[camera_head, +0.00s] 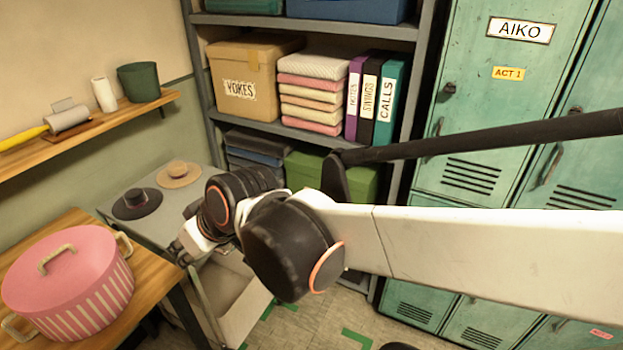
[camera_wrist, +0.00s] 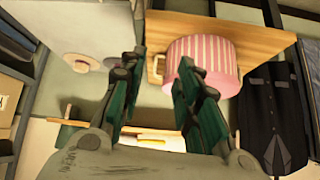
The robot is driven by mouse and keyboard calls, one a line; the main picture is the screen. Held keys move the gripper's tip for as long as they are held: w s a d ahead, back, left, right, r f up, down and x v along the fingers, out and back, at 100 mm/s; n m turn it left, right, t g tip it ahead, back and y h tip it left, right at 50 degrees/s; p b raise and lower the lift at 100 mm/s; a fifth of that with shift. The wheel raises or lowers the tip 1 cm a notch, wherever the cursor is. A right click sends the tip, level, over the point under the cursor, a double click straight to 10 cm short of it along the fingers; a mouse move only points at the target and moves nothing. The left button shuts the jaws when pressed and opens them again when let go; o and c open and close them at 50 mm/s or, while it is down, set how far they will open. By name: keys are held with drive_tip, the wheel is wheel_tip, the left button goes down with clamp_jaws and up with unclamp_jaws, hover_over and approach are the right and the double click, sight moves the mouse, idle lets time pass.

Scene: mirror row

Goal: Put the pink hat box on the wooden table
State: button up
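The pink hat box (camera_head: 68,278), with pale vertical stripes, a lid handle and side handles, stands upright on the wooden table (camera_head: 150,275) at the lower left of the head view. In the wrist view the hat box (camera_wrist: 205,60) shows right of centre, partly behind one finger, with the wooden table (camera_wrist: 225,28) around it. My gripper (camera_wrist: 160,62) is open, its two green-padded fingers apart with nothing between them. In the head view my gripper (camera_head: 187,250) is right of the hat box, apart from it and partly hidden by my wrist.
A grey table (camera_head: 125,185) with a black hat (camera_head: 137,202) and a tan hat (camera_head: 179,174) stands behind the wooden table. A wall shelf (camera_head: 90,130) holds several items. Storage shelving (camera_head: 310,25) and green lockers (camera_head: 470,130) line the back and right. A dark garment (camera_wrist: 275,115) hangs beside the table.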

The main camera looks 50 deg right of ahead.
drive_tip(key=s+d+m+h, duration=0.1)
drive_tip(key=s+d+h, duration=0.1)
drive_tip(key=s, duration=0.5)
drive_tip(key=shift+s+d+r+m+g, duration=0.3)
drive_tip(key=shift+s+d+r+g, duration=0.05)
drive_tip(key=shift+d+r+g, duration=0.1)
